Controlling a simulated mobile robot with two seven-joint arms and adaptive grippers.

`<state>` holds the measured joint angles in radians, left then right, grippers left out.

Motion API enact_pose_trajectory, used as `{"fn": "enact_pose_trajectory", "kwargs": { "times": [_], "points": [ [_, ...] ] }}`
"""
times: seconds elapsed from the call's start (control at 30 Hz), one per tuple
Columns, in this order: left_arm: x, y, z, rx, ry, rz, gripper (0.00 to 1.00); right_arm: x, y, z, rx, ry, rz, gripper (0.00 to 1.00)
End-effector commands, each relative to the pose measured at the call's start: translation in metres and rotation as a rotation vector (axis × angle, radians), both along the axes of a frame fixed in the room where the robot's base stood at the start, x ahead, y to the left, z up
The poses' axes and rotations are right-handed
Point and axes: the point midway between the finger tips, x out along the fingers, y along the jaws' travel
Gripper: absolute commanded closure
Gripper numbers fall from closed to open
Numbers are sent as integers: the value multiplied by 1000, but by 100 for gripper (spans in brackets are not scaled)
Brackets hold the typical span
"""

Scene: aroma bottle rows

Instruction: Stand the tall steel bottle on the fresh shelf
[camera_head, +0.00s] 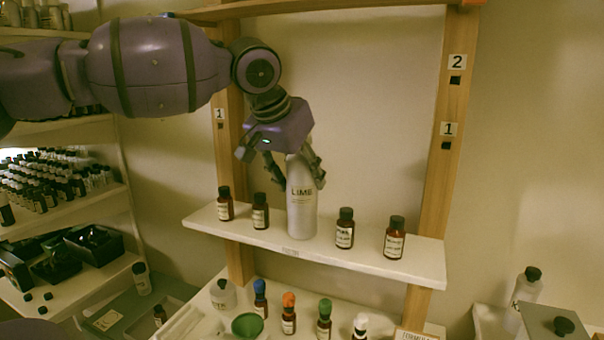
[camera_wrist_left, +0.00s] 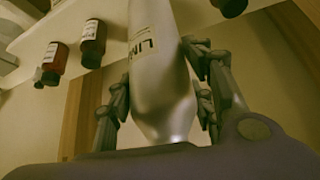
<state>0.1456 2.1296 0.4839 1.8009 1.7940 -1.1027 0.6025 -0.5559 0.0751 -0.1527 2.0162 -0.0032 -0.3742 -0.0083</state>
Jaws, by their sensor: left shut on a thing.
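The tall steel bottle (camera_head: 302,207), labelled LIME, is upright at the middle of the white shelf (camera_head: 370,261). Its base appears to touch the shelf board. My left gripper (camera_head: 296,172) is shut on the bottle's upper part from above. In the left wrist view the bottle (camera_wrist_left: 160,75) runs between the two fingers of the gripper (camera_wrist_left: 165,95), with part of its label showing. My right gripper is in neither view.
Brown bottles (camera_head: 260,211) stand left of the steel bottle, and others (camera_head: 345,228) stand right of it. Wooden posts (camera_head: 445,150) flank the shelf. Below are several colour-capped bottles (camera_head: 289,314) and a green funnel (camera_head: 247,326). A crowded rack (camera_head: 60,205) stands left.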

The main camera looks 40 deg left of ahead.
Motion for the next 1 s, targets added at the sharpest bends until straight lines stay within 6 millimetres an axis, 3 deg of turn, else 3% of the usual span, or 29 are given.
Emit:
{"fn": "enact_pose_trajectory", "kwargs": {
  "times": [0.07,0.1,0.23,0.67,1.0],
  "points": [
    [0,0,-1,0,-3,-1,100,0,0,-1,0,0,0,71],
    [0,0,-3,0,1,0,50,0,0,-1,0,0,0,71],
    [0,0,-3,0,0,0,33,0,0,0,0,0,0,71],
    [-2,0,6,-1,-3,-1,33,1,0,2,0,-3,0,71],
    [-39,-3,66,-3,-8,-2,33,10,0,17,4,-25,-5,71]
  ]
}}
